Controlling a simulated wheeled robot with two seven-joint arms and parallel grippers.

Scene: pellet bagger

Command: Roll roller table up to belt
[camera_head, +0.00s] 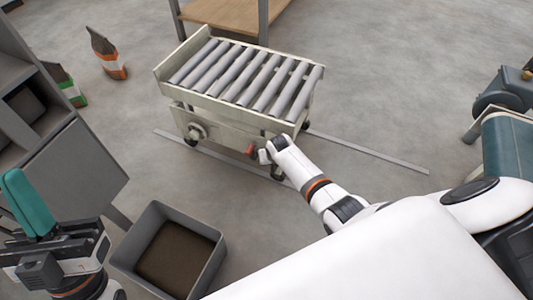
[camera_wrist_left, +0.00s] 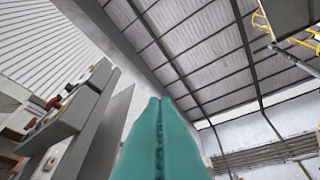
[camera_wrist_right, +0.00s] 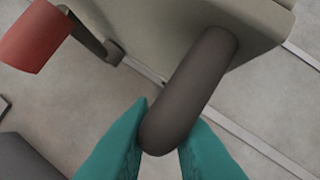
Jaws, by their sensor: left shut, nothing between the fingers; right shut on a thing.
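The roller table (camera_head: 235,85), a cream frame with grey rollers, stands on castors in the upper middle of the head view. Its near side carries a dark rounded handle (camera_wrist_right: 195,85) in the right wrist view. My right gripper (camera_wrist_right: 160,135) is shut on the handle's end, a teal finger on each side; in the head view its fingers are hard to make out at the table's near side. The belt (camera_head: 510,160), teal, is at the right edge of the head view, apart from the table. My left gripper (camera_head: 28,203) is shut and empty at lower left.
A grey open bin (camera_head: 212,262) with brown contents stands at lower middle. Light floor strips (camera_head: 375,155) run beneath the table and out to the right. Bags (camera_head: 108,55) stand at upper left, near a grey cabinet (camera_head: 75,165). A wooden table is behind. Floor between table and belt looks clear.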

